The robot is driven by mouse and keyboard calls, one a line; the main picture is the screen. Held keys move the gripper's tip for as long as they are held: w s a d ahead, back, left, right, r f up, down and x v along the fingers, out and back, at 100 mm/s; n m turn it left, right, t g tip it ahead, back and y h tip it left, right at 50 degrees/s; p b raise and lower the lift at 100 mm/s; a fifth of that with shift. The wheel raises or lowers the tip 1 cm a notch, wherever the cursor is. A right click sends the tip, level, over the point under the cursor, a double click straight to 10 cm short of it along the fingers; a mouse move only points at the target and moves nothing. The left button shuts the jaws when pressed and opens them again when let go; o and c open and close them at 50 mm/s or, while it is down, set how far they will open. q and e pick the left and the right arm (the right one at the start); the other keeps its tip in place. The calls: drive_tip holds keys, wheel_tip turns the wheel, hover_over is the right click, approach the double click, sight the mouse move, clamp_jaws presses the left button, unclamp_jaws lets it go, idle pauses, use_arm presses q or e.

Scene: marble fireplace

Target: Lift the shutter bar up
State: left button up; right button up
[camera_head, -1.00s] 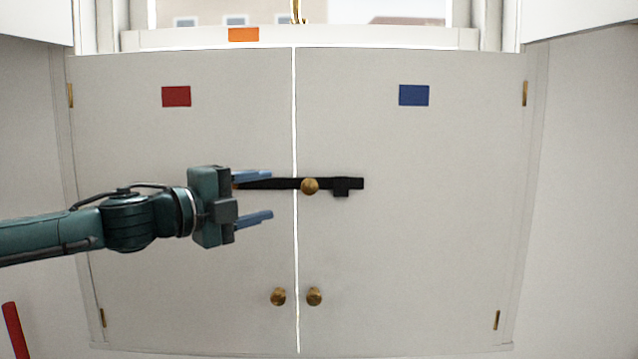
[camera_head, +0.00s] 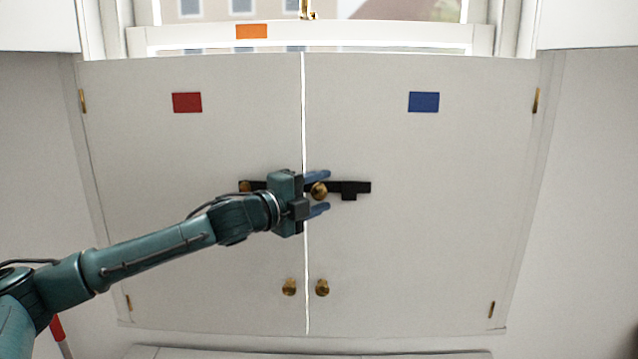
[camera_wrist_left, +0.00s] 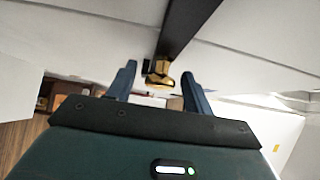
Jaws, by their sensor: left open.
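The black shutter bar (camera_head: 358,187) lies level across the seam between the two white shutter doors. A brass knob (camera_head: 319,190) sits on the bar just right of the seam, and another brass piece (camera_head: 244,187) shows at its left end. My left gripper (camera_head: 318,193) is open in front of the bar, its blue fingers above and below the brass knob. In the left wrist view the knob (camera_wrist_left: 159,76) is between the two fingers, with the bar (camera_wrist_left: 190,22) running past behind it. I cannot tell whether the fingers touch the knob. My right gripper is not in view.
Two brass door knobs (camera_head: 305,287) sit low on the doors beside the seam. A red patch (camera_head: 187,102) and a blue patch (camera_head: 424,102) mark the doors, and an orange one (camera_head: 251,31) is above. The door faces are otherwise clear.

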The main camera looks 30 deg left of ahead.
use_arm(q)
drive_tip(key=shift+w, duration=0.15)
clamp_jaws()
idle(0.5)
